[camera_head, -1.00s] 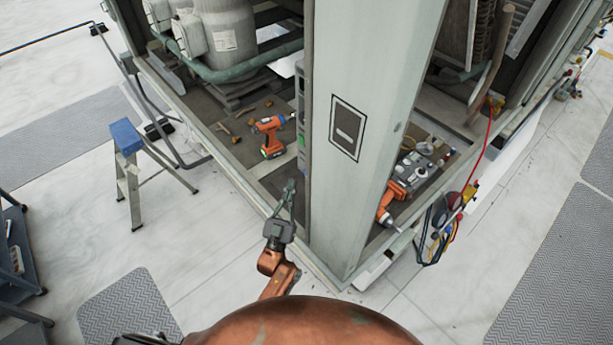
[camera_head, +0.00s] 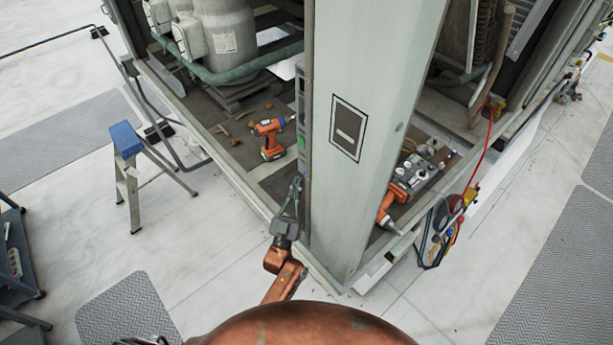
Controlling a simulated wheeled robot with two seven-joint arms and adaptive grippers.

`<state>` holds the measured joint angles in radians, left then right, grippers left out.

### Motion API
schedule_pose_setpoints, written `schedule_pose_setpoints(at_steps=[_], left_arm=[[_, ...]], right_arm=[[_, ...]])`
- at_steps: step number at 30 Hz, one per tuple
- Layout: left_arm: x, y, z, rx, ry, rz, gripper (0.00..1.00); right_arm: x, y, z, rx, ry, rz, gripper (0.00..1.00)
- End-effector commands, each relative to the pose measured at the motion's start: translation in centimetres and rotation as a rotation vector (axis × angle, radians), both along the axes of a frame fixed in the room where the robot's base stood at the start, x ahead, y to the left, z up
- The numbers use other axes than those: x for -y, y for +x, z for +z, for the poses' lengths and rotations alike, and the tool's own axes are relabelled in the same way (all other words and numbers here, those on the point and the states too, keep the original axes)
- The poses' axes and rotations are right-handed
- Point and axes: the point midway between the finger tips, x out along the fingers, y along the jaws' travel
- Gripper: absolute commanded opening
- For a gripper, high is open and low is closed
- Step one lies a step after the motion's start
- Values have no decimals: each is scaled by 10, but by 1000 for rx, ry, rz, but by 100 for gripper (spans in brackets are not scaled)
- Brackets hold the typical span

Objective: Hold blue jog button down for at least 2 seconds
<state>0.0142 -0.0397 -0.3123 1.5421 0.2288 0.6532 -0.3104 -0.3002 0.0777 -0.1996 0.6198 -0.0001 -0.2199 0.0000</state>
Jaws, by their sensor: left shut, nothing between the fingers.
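A narrow grey control panel (camera_head: 301,118) runs up the left edge of the cooler's corner column and is seen almost edge-on. Small green marks show on it. I cannot make out the blue jog button; it is too small or hidden at this angle. My left gripper (camera_head: 296,182) is shut and empty, pointing up at the lower end of the panel. Its fingertips are at or very close to the panel; I cannot tell whether they touch.
The wide corner column (camera_head: 365,150) stands right of my left gripper. An orange drill (camera_head: 268,138) stands on the cooler floor to the left, and another orange tool (camera_head: 391,200) lies right of the column. A stepladder (camera_head: 127,165) stands on the open roof at left.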

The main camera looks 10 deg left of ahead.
Motion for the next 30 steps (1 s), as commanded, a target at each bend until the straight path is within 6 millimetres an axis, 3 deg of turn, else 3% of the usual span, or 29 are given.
schedule_pose_setpoints(at_steps=[30], left_arm=[[4, 6, 0, 1, 0, 0, 0]], right_arm=[[3, 0, -4, -1, -3, 2, 60]])
